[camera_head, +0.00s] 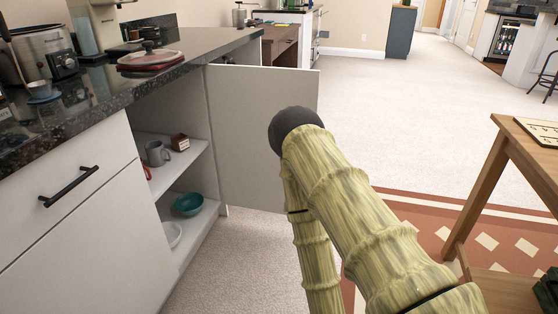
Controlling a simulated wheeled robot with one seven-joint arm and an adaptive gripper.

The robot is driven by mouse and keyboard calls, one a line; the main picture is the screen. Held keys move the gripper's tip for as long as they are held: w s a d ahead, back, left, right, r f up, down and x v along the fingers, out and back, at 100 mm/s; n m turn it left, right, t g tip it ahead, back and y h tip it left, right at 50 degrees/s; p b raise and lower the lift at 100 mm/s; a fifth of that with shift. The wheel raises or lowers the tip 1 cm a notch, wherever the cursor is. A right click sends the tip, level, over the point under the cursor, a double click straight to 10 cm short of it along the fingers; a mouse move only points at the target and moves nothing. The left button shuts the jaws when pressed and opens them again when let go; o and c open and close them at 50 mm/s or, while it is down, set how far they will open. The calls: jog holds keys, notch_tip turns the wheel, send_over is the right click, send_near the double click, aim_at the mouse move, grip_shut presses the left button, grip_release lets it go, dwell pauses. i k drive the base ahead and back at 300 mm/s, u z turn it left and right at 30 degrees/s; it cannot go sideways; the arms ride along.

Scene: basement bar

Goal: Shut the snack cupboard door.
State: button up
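The snack cupboard door (255,140) is a plain pale panel. It stands wide open, sticking out to the right from the far side of the cupboard opening. The cupboard (183,160) is open below a dark stone counter, and its shelves show. A grey mug (157,153) and a small brown box (180,142) are on the upper shelf. My bamboo-patterned arm is in front of the door's right part. My gripper is not in view.
A white drawer front (70,190) with a black handle is at the left. A wooden table (497,155) stands at the right. Carpet (400,110) is clear beyond the door.

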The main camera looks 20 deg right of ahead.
aim_at(244, 100)
jog(key=k, duration=0.7)
jog(key=z, duration=1.25)
jog(key=i, duration=4.6)
jog(key=z, duration=1)
jog(key=i, duration=0.35)
jog(key=u, duration=2.3)
